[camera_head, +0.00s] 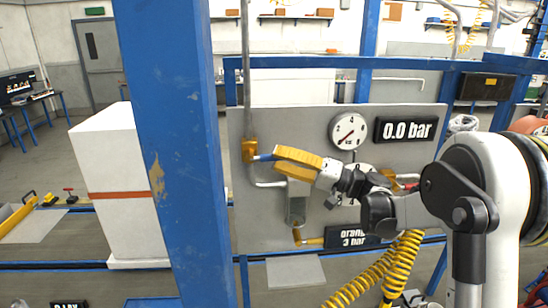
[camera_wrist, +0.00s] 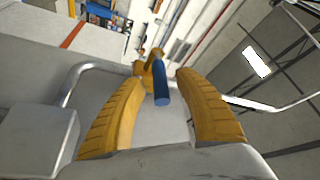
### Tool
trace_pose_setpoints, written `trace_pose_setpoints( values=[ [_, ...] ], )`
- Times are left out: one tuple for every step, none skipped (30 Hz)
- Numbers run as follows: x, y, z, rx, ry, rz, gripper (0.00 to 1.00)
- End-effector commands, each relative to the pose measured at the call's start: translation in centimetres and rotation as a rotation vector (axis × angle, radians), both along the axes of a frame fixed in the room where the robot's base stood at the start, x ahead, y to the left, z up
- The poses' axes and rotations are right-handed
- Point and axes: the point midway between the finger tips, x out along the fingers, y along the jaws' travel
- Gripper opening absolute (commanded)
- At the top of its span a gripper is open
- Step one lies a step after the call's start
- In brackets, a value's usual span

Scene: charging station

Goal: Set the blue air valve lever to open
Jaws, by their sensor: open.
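The air valve (camera_head: 249,150) is a yellow body on a vertical grey pipe at the left edge of the grey panel. Its blue lever (camera_head: 263,157) points right, roughly level, toward my gripper (camera_head: 276,161). My gripper is open, with its yellow ribbed fingers pointing left at the valve. In the wrist view, the blue lever (camera_wrist: 162,88) lies between the two spread fingers, with its end toward the camera. The yellow valve body (camera_wrist: 153,62) is behind it, near the fingertips. I see gaps on both sides of the lever. In the head view, the fingers hide the lever's end.
The grey panel (camera_head: 290,235) carries a round gauge (camera_head: 348,131), a "0.0 bar" display (camera_head: 405,130) and an "orange 3 bar" label (camera_head: 353,237). A blue post (camera_head: 180,150) stands in front, left of the valve. A white cabinet (camera_head: 120,220) is further left. Yellow coiled hoses (camera_head: 400,265) hang below my arm.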

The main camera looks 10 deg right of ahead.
Motion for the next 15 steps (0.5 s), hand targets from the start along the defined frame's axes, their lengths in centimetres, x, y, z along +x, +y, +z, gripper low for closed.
trace_pose_setpoints(
  values=[
    [0.17,0.55,0.14,0.0,0.0,0.001,0.4],
    [0.25,0.75,0.2,0.0,0.0,0.001,0.4],
    [0.34,0.94,0.25,0.0,0.0,0.001,0.4],
    [0.4,1.05,0.27,-0.001,0.0,0.001,0.4],
    [0.43,1.14,0.29,-0.001,0.0,0.001,0.4],
    [0.47,1.2,0.3,0.0,0.0,0.0,0.4],
    [0.48,1.22,0.31,0.0,0.0,0.0,0.4],
    [0.48,1.23,0.31,0.0,0.0,0.0,0.4],
    [0.48,1.23,0.31,0.0,0.0,0.0,0.4],
    [0.49,1.22,0.3,0.0,0.0,0.0,0.4],
    [0.49,1.22,0.3,0.0,0.0,0.0,0.4],
    [0.49,1.22,0.3,0.0,0.0,0.0,0.4],
    [0.47,1.22,0.3,0.0,0.0,0.0,0.39],
    [0.48,1.22,0.29,0.0,0.0,0.0,0.3],
    [0.47,1.22,0.3,0.0,0.0,0.0,0.18]
  ],
)
